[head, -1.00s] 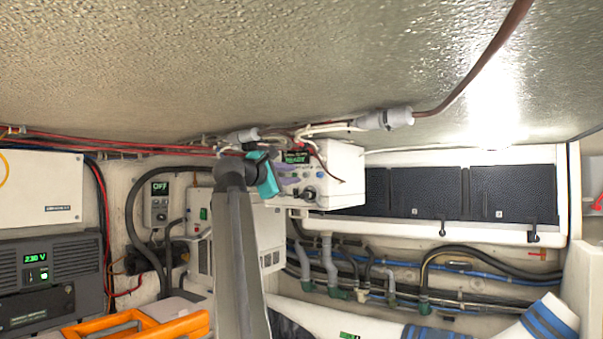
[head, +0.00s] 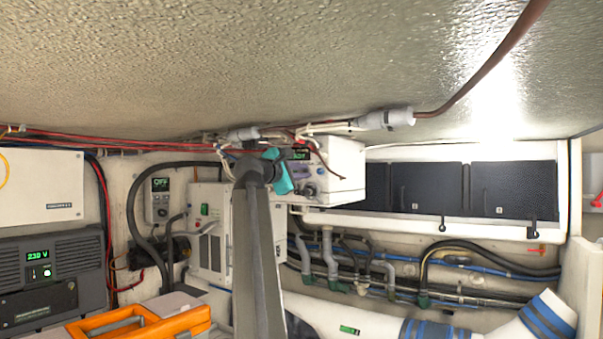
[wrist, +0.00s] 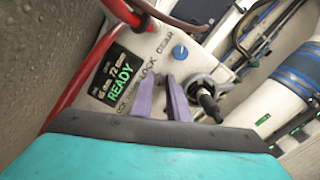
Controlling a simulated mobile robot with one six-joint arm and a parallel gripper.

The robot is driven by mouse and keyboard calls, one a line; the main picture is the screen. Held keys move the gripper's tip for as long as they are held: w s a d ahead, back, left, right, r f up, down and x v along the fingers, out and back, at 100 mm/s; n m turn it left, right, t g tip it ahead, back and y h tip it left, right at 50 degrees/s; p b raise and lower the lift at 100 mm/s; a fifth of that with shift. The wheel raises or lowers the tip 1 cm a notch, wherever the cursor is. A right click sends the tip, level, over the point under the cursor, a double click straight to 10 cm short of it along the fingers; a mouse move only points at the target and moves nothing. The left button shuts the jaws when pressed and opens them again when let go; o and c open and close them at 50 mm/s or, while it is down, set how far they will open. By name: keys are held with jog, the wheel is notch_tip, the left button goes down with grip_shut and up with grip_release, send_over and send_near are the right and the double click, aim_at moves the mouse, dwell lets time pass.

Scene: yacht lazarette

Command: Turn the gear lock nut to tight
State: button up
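A white machine panel (wrist: 150,50) fills the middle of the wrist view, with a green READY display (wrist: 118,80) and lettering that reads GEAR and LOCK. A silver round fitting with a black stem (wrist: 207,98) sticks out of it, right of my fingers; I cannot tell whether this is the gear lock nut. A blue knob (wrist: 180,52) sits above. My gripper (wrist: 158,82) has two purple fingers with a narrow gap and nothing seen between them. They are in front of the panel, and part of it is hidden. In the head view, the white machine (head: 345,172) is beyond my teal gripper body.
A red cable (wrist: 85,75) runs close along the panel's left side in the wrist view. A grey cable connector (head: 388,118) hangs under the low ceiling above the machine. Hoses (head: 330,265) run below, and an orange-handled case (head: 140,325) is at lower left.

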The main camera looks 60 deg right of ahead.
jog(key=shift+f, duration=0.1)
grip_shut()
jog(key=shift+m+b, duration=0.4)
jog(key=m+b, duration=0.9)
jog(key=m, duration=1)
jog(key=shift+f, duration=0.1)
jog(key=shift+s+m, duration=0.1)
jog(key=shift+m, duration=0.2)
